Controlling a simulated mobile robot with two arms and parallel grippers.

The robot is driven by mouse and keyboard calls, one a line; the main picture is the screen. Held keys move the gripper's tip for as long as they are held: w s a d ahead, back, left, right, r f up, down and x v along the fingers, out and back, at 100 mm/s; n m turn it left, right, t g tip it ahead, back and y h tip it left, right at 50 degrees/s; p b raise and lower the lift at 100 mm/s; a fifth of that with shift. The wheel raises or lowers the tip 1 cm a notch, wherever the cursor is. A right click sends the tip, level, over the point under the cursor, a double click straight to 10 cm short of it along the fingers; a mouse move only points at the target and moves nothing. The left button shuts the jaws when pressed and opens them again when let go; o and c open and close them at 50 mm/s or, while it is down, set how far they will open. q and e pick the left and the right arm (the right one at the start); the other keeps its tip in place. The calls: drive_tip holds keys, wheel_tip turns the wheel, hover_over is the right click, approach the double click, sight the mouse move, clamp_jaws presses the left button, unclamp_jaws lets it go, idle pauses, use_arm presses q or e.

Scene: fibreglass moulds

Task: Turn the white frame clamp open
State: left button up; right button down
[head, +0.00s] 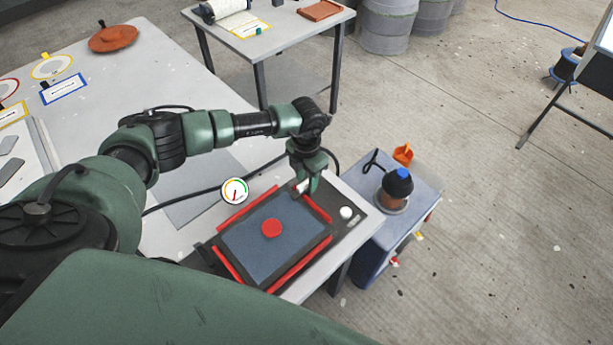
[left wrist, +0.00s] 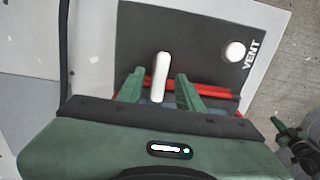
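The white frame clamp (left wrist: 162,75) is an upright white handle in the left wrist view, on the dark panel by the red frame bar (left wrist: 215,91). My left gripper (left wrist: 160,88) is open, with one green finger on each side of the clamp and a visible gap to each. In the head view my left gripper (head: 305,184) is over the far edge of the red frame (head: 318,208), and the clamp (head: 300,187) is partly hidden by it. A dark green part at the lower right of the left wrist view may be my right arm; its fingers are unclear.
A grey sheet (head: 250,250) with a red disc (head: 271,228) lies inside the red frame. A white vent knob (head: 346,212) sits right of the clamp. A round gauge (head: 235,191) is to the left. A blue cart (head: 375,255) with a blue-capped jar (head: 397,183) stands beside the table.

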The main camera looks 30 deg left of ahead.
drive_tip(key=shift+a, duration=0.1)
use_arm(q)
clamp_jaws()
use_arm(e)
drive_tip(key=shift+a, duration=0.35)
drive_tip(key=shift+f, duration=0.2)
use_arm(q)
drive_tip(key=shift+w+a+f+m+b, duration=0.1)
drive_tip(key=shift+f+m+b, duration=0.05)
drive_tip(key=shift+m+b, duration=0.7)
drive_tip(key=m+b, duration=0.8)
drive_tip(key=b, duration=0.1)
drive_tip(key=m+b, duration=0.4)
drive_tip(key=b, duration=0.1)
drive_tip(key=shift+w+a, duration=0.15)
drive_tip(key=shift+w, duration=0.2)
drive_tip(key=shift+w+r+m+b, duration=0.1)
drive_tip(key=shift+r+m+b, duration=0.05)
drive_tip(key=shift+m+b, duration=0.9)
drive_tip(key=shift+r+m+b, duration=0.1)
drive_tip(key=shift+m+b, duration=0.7)
drive_tip(key=shift+m, duration=0.3)
use_arm(e)
wheel_tip(320, 180, down, 19)
drive_tip(key=shift+d, duration=0.2)
use_arm(q)
unclamp_jaws()
use_arm(e)
drive_tip(key=shift+f, duration=0.1)
